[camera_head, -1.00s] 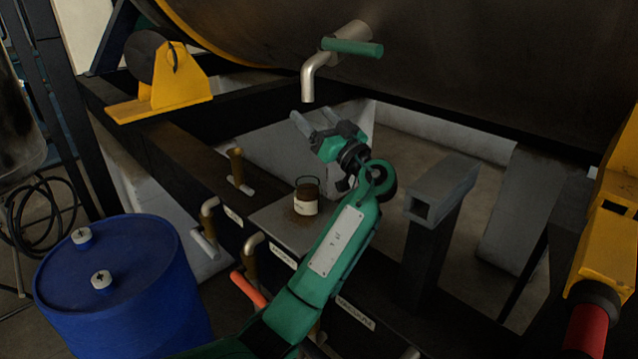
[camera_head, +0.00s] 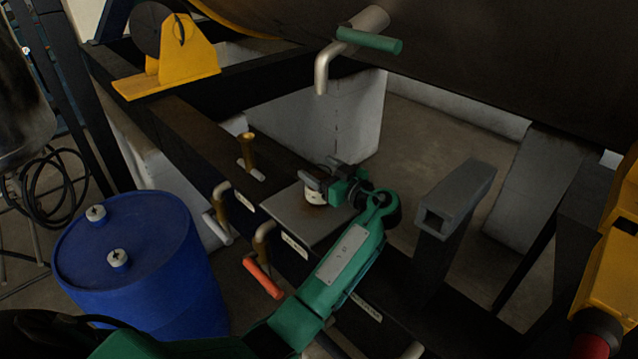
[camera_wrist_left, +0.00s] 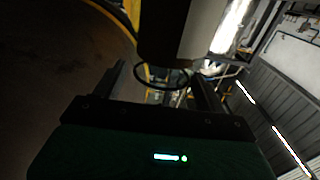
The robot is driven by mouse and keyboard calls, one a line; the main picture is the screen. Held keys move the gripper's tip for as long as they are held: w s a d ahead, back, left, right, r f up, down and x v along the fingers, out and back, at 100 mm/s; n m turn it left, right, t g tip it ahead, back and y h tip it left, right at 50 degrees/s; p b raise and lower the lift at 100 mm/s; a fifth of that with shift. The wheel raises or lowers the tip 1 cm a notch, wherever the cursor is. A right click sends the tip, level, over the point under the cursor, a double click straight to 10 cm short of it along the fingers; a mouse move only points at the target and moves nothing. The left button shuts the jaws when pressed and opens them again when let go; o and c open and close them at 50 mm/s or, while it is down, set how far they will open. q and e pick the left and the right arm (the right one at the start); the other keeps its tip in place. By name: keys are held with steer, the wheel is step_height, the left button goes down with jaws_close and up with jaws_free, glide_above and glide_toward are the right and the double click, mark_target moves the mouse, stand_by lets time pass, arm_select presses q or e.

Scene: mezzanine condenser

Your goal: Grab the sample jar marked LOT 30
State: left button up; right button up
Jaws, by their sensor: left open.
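The sample jar (camera_head: 315,197) stands on a grey plate (camera_head: 292,223) on the dark beam. It has a pale label, whose print I cannot read, and its upper part is mostly hidden behind my gripper. My left gripper (camera_head: 314,180) is open at the jar's top, the fingers reaching left over it. In the left wrist view the jar (camera_wrist_left: 188,30) looms large and dark beyond the open fingers, with its thin wire loop handle (camera_wrist_left: 160,84) showing between them. I cannot tell whether the fingers touch it. My right gripper is not in view.
A bent pipe spout with a green handle (camera_head: 369,40) hangs above the plate. A brass stub (camera_head: 247,150) rises left of it. A grey square-tube post (camera_head: 455,200) stands right of my forearm. A blue drum (camera_head: 140,265) is at lower left, a yellow frame (camera_head: 605,270) at right.

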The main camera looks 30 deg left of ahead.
arm_select(q)
steer(key=shift+r+p+x, duration=0.25)
steer(key=shift+p+x, duration=0.25)
steer(key=shift+x, duration=0.65)
steer(key=shift+a+f, duration=0.15)
steer(key=c, duration=1.4)
steer(key=shift+c, duration=0.2)
